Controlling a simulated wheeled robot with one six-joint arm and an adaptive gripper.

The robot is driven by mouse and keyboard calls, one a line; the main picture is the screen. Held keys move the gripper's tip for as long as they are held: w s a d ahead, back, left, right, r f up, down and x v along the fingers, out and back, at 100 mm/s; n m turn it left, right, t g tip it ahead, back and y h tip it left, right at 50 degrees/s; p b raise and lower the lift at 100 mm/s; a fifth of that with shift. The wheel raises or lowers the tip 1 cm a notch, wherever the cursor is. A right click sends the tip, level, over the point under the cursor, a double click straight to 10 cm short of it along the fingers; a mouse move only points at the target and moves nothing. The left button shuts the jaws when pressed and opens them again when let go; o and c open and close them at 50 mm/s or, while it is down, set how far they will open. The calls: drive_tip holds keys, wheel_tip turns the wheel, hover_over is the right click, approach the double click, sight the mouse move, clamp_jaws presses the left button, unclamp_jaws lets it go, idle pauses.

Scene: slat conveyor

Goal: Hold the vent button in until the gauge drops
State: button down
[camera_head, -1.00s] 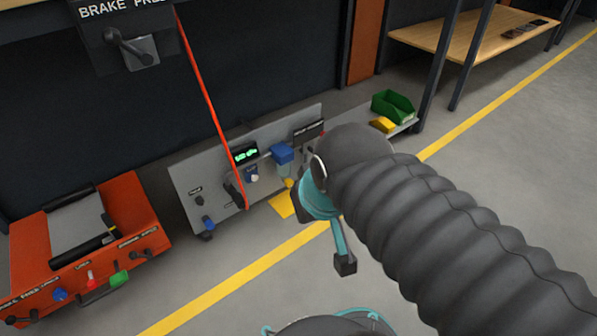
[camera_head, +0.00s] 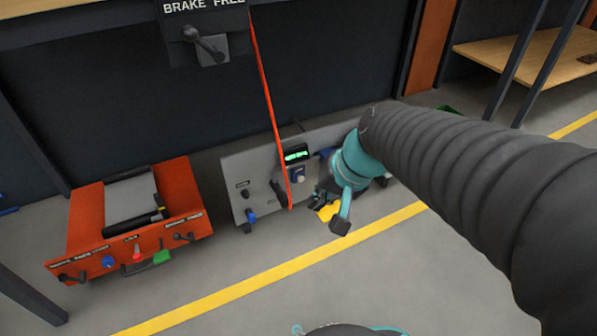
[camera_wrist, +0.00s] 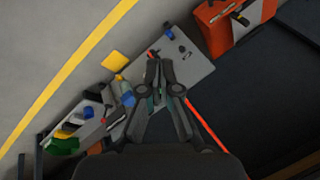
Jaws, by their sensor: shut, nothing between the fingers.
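A grey panel (camera_head: 240,180) stands low against the dark wall, tilted back. Its small gauge display (camera_head: 296,154) shows lit green digits too small to read. Just below it is a blue and white knob or button (camera_head: 298,175). The panel labels are too small to read, so I cannot tell which control is the vent button. Contact cannot be told.
An orange machine (camera_head: 182,200) with knobs and levers is at the left. A yellow block (camera_head: 327,212) shows beside my gripper. Floor in front is open, with a yellow line (camera_head: 262,284).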

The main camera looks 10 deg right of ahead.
sight(301, 179)
drive_tip(key=w+a+f+m+t+y+p, duration=0.1)
drive_tip(key=w+f+m+y, duration=0.1)
drive_tip(key=w+f+m, duration=0.5)
drive_tip(key=w+a+f+m+y+p, duration=0.1)
drive_tip(key=w+f+m+y, duration=0.2)
drive_tip(key=w, duration=0.9)
drive_tip(key=w+d+f+m+t+h, duration=0.1)
drive_tip(key=w+d+f+m, duration=0.1)
drive_tip(key=f, duration=0.6)
drive_tip(key=w+d+f+m+t+h+p, duration=0.1)
drive_tip(key=w+d+f+m, duration=0.2)
drive_tip(key=f+m, duration=0.3)
drive_tip(key=w+d+f+m+h+p, duration=0.1)
drive_tip(key=w+d+f+m, duration=0.2)
drive_tip(key=f, duration=0.6)
drive_tip(key=shift+d+f+m+t, duration=0.4)
drive_tip(key=shift+d, duration=0.5)
drive_tip(key=w+a+p, duration=0.2)
drive_tip(key=w, duration=0.6)
drive_tip(key=shift+w+a, duration=0.15)
drive_tip(key=shift+a, duration=0.25)
